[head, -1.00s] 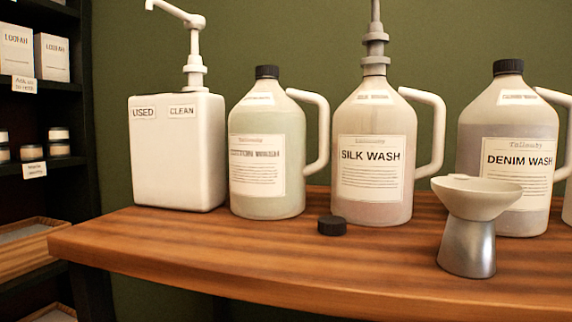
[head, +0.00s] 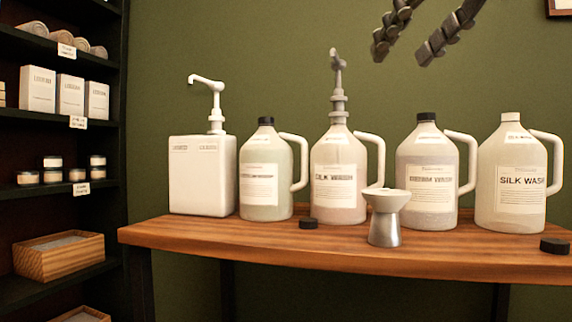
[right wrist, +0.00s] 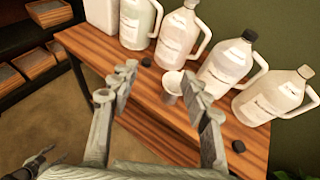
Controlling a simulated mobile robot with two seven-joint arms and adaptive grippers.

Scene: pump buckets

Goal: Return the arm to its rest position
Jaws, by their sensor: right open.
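My right gripper (head: 405,42) hangs at the top right of the head view, in the air above the jugs. Its two segmented grey fingers are apart with nothing between them. In the right wrist view its fingers (right wrist: 160,92) frame the wooden table below, with the funnel on its metal stand (right wrist: 172,88) visible in the gap. The gripper touches nothing. My left gripper does not show in the head view.
The wooden table (head: 300,240) carries a white pump bucket (head: 203,180), several handled jugs, a grey pump (head: 338,95) standing in one jug, a funnel on a metal stand (head: 385,218) and two black caps (head: 308,222). Dark shelves (head: 60,225) stand at left.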

